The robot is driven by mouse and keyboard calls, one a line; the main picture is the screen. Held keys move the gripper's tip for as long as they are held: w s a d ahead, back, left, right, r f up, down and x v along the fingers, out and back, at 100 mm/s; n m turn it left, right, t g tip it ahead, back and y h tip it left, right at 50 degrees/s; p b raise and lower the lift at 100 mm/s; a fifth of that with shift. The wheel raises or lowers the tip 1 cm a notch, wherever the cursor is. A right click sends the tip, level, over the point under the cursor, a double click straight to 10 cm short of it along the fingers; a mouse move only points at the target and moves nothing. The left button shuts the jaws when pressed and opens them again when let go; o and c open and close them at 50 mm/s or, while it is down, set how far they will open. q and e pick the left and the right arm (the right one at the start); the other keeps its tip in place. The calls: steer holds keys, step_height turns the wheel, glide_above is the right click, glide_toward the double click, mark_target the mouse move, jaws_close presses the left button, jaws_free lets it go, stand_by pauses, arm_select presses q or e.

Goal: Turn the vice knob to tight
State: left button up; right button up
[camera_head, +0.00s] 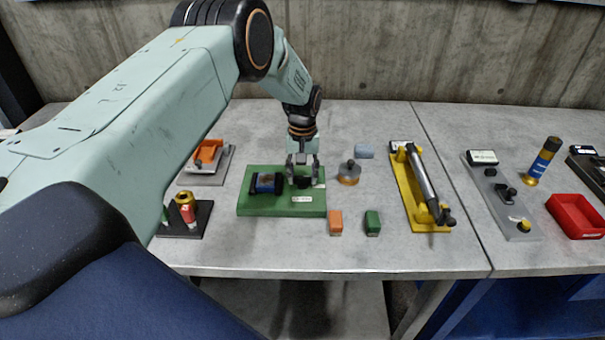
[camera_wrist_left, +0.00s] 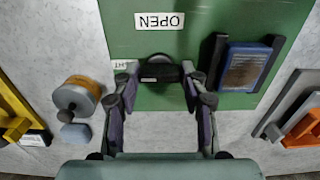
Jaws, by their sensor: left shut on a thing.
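The vice is on a green baseplate (camera_head: 310,208) on the grey table. Its black jaws stand around a blue block with a brown face (camera_wrist_left: 245,68), which also shows in the head view (camera_head: 265,184). The black vice knob (camera_wrist_left: 160,70) sits on the plate beside the block. A white label reading OPEN (camera_wrist_left: 159,21) is upside down in the wrist view. A second label ending in "HT" (camera_wrist_left: 121,64) is partly hidden by a finger. My left gripper (camera_head: 303,172) points down over the plate, its fingers shut on the knob's two sides. My right gripper is not in view.
A grey and orange round part (camera_head: 349,173) stands right of the plate. Orange (camera_head: 335,222) and green (camera_head: 372,222) blocks lie in front. A yellow fixture with a lever (camera_head: 410,195) is further right. A black stand (camera_head: 186,218) is at the left.

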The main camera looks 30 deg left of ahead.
mark_target(303, 176)
arm_select(q)
steer(key=shift+w+a+r, duration=0.1)
steer(key=shift+w+r, duration=0.2)
steer(key=o, duration=1.1)
steer(key=shift+s+f, duration=0.15)
steer(key=shift+s, duration=0.05)
steer(key=shift+o, duration=0.2)
step_height(303, 176, up, 12)
